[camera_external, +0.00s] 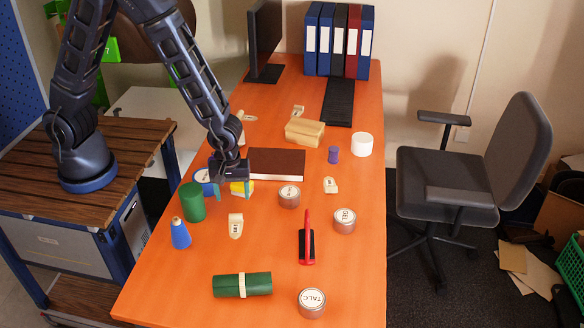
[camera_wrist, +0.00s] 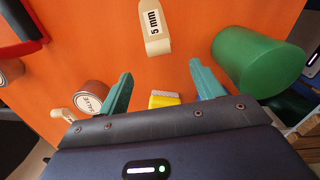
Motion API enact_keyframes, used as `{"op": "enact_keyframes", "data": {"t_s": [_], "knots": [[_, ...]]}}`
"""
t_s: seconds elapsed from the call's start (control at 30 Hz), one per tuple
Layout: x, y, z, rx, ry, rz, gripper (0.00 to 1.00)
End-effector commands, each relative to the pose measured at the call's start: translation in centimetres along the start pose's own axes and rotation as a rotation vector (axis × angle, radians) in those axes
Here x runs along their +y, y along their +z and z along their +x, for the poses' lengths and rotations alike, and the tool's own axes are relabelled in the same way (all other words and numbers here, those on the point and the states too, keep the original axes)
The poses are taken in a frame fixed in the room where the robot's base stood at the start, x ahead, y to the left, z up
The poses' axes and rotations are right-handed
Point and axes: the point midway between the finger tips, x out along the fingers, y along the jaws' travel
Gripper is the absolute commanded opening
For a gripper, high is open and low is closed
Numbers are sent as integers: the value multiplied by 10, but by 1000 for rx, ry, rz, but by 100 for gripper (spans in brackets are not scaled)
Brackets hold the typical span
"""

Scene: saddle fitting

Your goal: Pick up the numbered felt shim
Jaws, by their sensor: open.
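The numbered felt shim (camera_wrist: 155,30) is a cream, tongue-shaped piece marked "5 mm" in the wrist view. It lies flat on the orange desk, beyond my fingertips and roughly centred between them. In the external view the shim (camera_external: 236,226) lies just in front of my gripper (camera_external: 232,186), its label too small to read. My gripper (camera_wrist: 161,69) is open, with teal fingers apart and nothing held. A yellow block with a grey top (camera_wrist: 165,100) shows between the fingers, nearer the palm; it also shows beside the gripper in the external view (camera_external: 242,188).
A green roll (camera_external: 242,285) lies in front. Other cream pieces (camera_external: 331,185) lie farther off.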

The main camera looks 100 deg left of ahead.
Motion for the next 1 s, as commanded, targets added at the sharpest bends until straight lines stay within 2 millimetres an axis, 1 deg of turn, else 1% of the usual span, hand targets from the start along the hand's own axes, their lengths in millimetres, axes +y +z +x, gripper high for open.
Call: {"op": "enact_keyframes", "data": {"t_s": [0.03,0.1,0.2,0.47,0.7,0.8,1.0], "knots": [[-1,0,8,1,-4,0,66],[0,0,16,1,-2,1,66],[0,0,25,1,-2,2,66],[0,0,37,0,-2,2,66],[1,2,66,0,-3,2,66],[1,2,75,0,-2,2,66],[1,2,82,0,-1,2,66]]}}
